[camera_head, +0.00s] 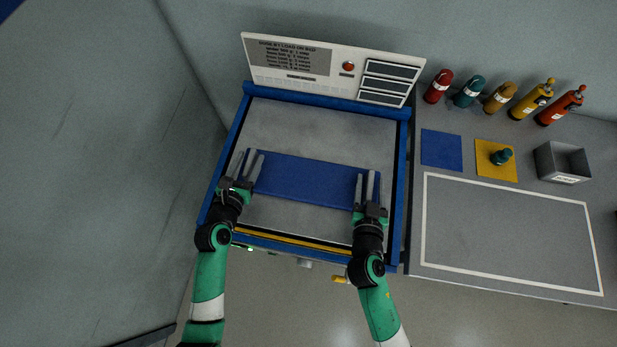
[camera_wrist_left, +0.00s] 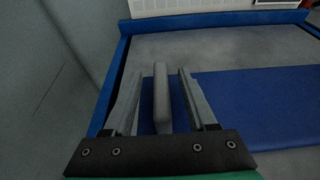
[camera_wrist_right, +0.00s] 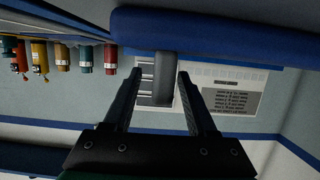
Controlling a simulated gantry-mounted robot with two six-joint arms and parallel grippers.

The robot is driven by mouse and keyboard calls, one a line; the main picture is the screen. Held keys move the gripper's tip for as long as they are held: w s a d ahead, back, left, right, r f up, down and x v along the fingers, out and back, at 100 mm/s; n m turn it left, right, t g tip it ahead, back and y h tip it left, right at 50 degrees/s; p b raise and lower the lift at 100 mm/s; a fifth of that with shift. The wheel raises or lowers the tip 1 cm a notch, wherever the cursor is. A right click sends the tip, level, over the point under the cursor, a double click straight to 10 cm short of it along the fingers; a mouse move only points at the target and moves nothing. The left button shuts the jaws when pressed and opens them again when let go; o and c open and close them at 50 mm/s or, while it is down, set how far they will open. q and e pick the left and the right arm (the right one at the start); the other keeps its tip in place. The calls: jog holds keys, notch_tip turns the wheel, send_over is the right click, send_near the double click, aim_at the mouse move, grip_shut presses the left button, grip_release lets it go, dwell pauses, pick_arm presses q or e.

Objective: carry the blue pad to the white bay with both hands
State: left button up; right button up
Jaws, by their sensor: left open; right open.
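The blue pad (camera_head: 315,182) lies flat across the blue-framed bed, with a grey upright handle at each end. My left gripper (camera_head: 248,163) is at its left end, open, with its fingers on either side of the left handle; this handle (camera_wrist_left: 161,98) shows between them in the left wrist view. My right gripper (camera_head: 368,187) is at the right end, open, with its fingers on either side of the right handle (camera_wrist_right: 163,80). Gaps show beside both handles. The white bay (camera_head: 584,204) is an empty white-outlined rectangle on the grey bench at the right.
A blue frame (camera_head: 401,190) surrounds the bed, with a white panel (camera_head: 345,66) behind it. Several bottles (camera_head: 500,98) line the bench's back. A blue square (camera_head: 441,150), a yellow square (camera_head: 489,172) with a teal item, and a grey bin (camera_head: 563,162) stand behind the bay.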

pick_arm(q)
grip_shut()
pick_arm(e)
grip_shut()
pick_arm(q)
jog(key=shift+r, duration=0.1)
pick_arm(e)
jog(key=shift+r, duration=0.1)
dwell(0.9)
